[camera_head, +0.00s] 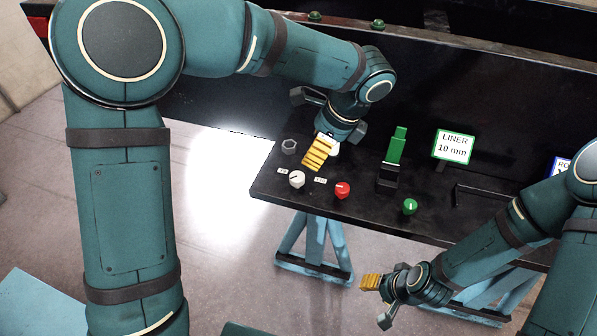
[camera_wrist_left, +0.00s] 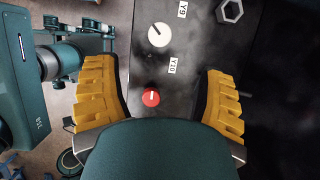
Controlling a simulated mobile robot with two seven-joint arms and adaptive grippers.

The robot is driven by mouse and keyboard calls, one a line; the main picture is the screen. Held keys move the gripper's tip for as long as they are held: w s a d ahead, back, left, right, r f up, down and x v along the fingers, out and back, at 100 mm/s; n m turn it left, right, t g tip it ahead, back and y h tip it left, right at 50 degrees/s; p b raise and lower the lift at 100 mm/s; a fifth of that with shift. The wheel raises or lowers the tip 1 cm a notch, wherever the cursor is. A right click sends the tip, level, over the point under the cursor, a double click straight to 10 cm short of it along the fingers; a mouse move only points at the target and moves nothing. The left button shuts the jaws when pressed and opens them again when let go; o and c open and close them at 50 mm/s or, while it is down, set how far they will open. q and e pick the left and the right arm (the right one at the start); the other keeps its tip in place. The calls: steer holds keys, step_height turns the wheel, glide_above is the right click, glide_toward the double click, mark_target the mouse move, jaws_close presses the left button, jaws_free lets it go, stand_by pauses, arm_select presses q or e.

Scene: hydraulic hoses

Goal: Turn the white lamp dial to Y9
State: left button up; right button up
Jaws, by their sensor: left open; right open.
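The white dial (camera_head: 297,179) sits at the left end of the black table, with a small label on each side. In the left wrist view, the white dial (camera_wrist_left: 158,35) lies between the Y9 label (camera_wrist_left: 183,9) and the Y10 label (camera_wrist_left: 173,66). A dark pointer line shows on it, but I cannot tell exactly where it points. My left gripper (camera_head: 318,152) is above the table just behind the dial, apart from it. In its wrist view its yellow fingers are wide apart and empty. My right gripper (camera_head: 371,283) is open and empty in front of the table.
A red dial (camera_head: 342,189) and a green dial (camera_head: 410,206) stand to the right of the white one. A hex nut (camera_head: 289,146) lies behind it. A green block in a black holder (camera_head: 388,178) and a LINER 10 mm sign (camera_head: 454,146) stand farther right.

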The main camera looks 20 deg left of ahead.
mark_target(297, 176)
arm_select(q)
steer(key=b+x, duration=0.1)
steer(key=x, duration=1)
steer(key=shift+a+f, duration=0.1)
steer(key=shift+f, duration=0.25)
steer(key=c, duration=1.2)
